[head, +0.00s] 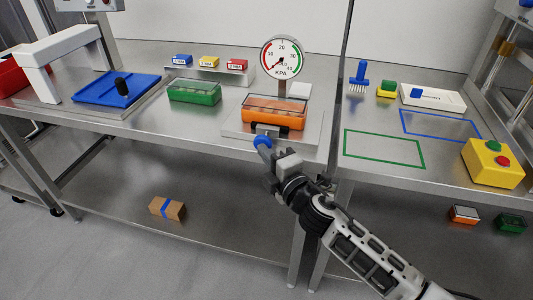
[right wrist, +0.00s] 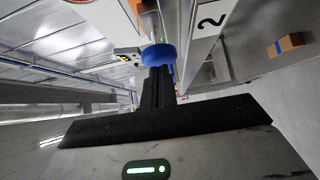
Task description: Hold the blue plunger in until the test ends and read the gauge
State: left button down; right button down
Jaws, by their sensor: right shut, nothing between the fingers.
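The blue plunger (head: 262,141) is a round knob at the front of a grey test fixture (head: 238,130). My right gripper (head: 267,150) is shut and empty, its fingertips at the plunger's front face. In the right wrist view the plunger (right wrist: 158,54) is straight ahead of the dark closed fingers (right wrist: 158,75); they seem to touch. How far it is pressed in I cannot tell. An orange tray with a clear lid (head: 275,111) sits on the fixture. The round gauge (head: 282,56), marked KPA, stands behind it; its needle appears to point lower left, near the low end. My left gripper is out of view.
A green tray (head: 195,91) stands left of the fixture. A blue board (head: 115,88) lies farther left. A carton (head: 167,208) lies on the lower shelf.

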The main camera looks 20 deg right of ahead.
jog(key=shift+w, duration=0.1)
jog(key=shift+w+d+r, duration=0.15)
jog(key=shift+w+d, duration=0.45)
jog(key=shift+w, duration=0.05)
jog(key=shift+w+d+r, duration=0.1)
jog(key=shift+r, duration=0.05)
dwell(1.1)
dwell(1.6)
jog(key=s+a+b, duration=0.1)
jog(key=s, duration=1.2)
jog(key=shift+s+f, duration=0.25)
jog(key=shift+f, duration=0.05)
